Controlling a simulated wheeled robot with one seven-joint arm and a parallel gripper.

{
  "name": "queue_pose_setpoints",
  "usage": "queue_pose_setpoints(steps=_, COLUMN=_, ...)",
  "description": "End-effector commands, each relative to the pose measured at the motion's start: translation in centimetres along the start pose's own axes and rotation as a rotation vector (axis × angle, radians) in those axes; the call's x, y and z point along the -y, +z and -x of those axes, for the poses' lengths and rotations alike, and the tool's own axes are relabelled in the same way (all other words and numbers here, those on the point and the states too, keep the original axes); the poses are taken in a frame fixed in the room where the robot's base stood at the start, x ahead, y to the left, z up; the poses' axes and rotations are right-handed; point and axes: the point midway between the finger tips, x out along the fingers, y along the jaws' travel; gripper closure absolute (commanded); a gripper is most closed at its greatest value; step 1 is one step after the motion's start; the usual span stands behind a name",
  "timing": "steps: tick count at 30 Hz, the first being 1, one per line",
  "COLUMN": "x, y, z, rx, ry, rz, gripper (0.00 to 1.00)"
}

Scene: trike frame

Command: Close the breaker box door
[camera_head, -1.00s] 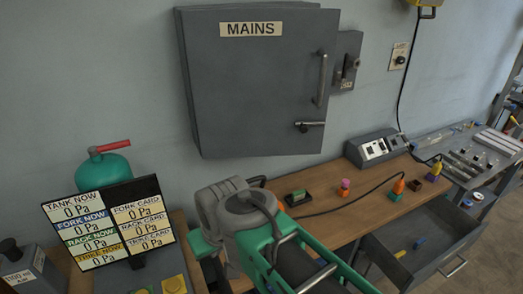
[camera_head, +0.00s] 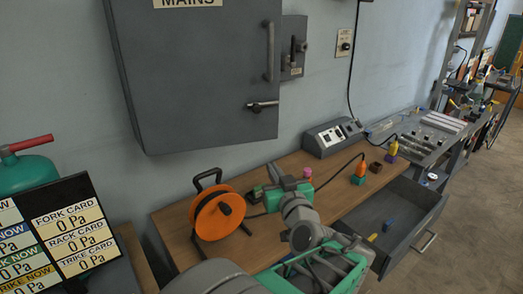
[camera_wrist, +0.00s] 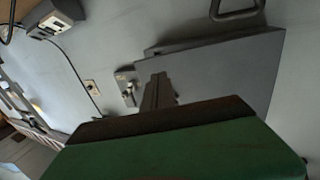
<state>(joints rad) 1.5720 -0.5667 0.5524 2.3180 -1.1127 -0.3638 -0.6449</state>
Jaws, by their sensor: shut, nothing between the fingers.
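The grey breaker box, marked MAINS, hangs on the wall at upper left in the head view; its top is cut off. Its door (camera_head: 195,75) looks shut or nearly so; I cannot tell whether any gap remains. The door has a long upright handle (camera_head: 269,52) and a small lever latch (camera_head: 262,106) at its right side. My gripper (camera_head: 280,180) is below the box, above the bench, and apart from the door. In the wrist view, my gripper's dark fingers (camera_wrist: 158,92) are together and empty, with the grey box (camera_wrist: 225,70) behind them.
An orange cable reel (camera_head: 217,216) stands on the wooden bench (camera_head: 175,232), left of my gripper. An open drawer (camera_head: 405,222) juts out at right. A switch box (camera_head: 293,48) is right of the door. A display (camera_head: 75,235) and green tank (camera_head: 25,173) are at left.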

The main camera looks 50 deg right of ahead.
Motion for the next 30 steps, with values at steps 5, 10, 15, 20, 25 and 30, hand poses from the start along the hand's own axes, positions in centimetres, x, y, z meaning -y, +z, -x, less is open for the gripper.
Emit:
queue_pose_setpoints(steps=5, x=-0.5, y=-0.5, z=-1.4, rx=-0.014, ry=0.011, rz=-0.004, gripper=1.00)
queue_pose_setpoints(steps=10, x=-0.4, y=-0.7, z=-4.9, rx=-0.011, ry=0.008, rz=-0.004, gripper=1.00)
queue_pose_setpoints(steps=15, x=-0.5, y=-0.7, z=-8.7, rx=-0.010, ry=0.009, rz=-0.003, gripper=1.00)
queue_pose_setpoints(steps=20, x=-0.6, y=-0.7, z=-11.8, rx=-0.010, ry=0.011, rz=-0.003, gripper=1.00)
queue_pose_setpoints(steps=25, x=-0.7, y=-0.6, z=-13.5, rx=-0.012, ry=0.012, rz=-0.002, gripper=1.00)
queue_pose_setpoints(steps=30, x=-0.7, y=-0.5, z=-13.8, rx=-0.013, ry=0.014, rz=-0.001, gripper=1.00)
